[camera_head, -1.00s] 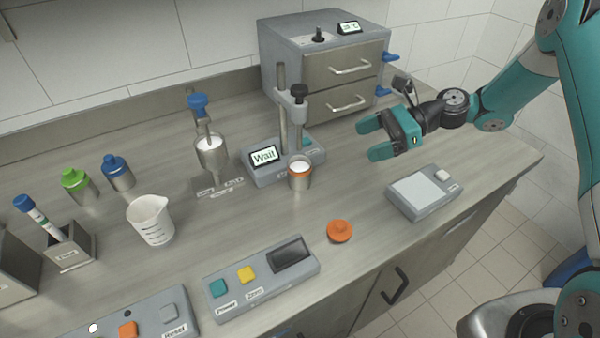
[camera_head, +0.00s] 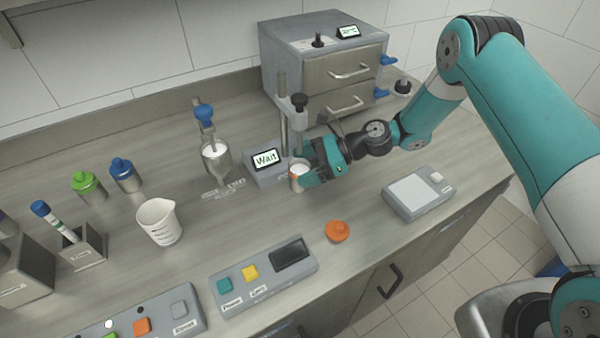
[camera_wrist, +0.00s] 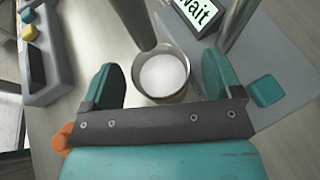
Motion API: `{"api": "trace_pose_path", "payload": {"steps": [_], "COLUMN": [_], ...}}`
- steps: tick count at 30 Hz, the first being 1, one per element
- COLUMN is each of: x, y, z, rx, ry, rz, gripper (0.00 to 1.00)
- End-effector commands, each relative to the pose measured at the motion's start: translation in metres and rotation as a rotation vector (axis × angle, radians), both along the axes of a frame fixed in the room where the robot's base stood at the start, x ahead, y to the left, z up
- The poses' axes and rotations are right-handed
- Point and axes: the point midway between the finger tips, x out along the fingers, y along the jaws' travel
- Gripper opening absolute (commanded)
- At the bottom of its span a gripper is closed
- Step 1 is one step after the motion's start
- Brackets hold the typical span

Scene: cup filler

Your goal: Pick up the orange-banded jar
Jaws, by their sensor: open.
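My gripper (camera_head: 306,164) is open at the jar, coming in from the right. In the wrist view the two teal fingers (camera_wrist: 172,88) lie apart on the left and right of the jar. I cannot tell whether either finger touches it. In the head view the gripper hides part of the jar and the stand base.
The stand's posts (camera_head: 284,125) rise close behind the jar. An orange lid (camera_head: 338,231) and a scale (camera_head: 415,196) lie in front. A drawer cabinet (camera_head: 320,60) stands behind. A beaker (camera_head: 159,222) is farther left.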

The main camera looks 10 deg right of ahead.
Motion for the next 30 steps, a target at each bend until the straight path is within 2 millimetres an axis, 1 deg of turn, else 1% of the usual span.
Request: {"api": "trace_pose_path", "payload": {"steps": [2, 8, 9, 14, 15, 16, 25, 30], "x": [0.000, 0.000, 0.000, 0.000, 0.000, 0.000, 0.000, 0.001], "y": [0.004, 0.004, 0.004, 0.003, 0.003, 0.003, 0.003, 0.003], "z": [-0.001, -0.002, -0.002, -0.002, -0.002, -0.002, 0.000, 0.011], "rx": [0.000, 0.000, 0.000, 0.000, 0.000, 0.000, 0.000, 0.000], "ry": [-0.001, -0.001, -0.001, -0.001, -0.001, -0.001, -0.002, -0.004], "rz": [0.000, -0.001, -0.001, -0.001, -0.001, -0.001, 0.000, -0.001], "gripper": [0.85, 0.85, 0.76, 0.39, 0.30, 0.27, 0.27, 0.27]}}
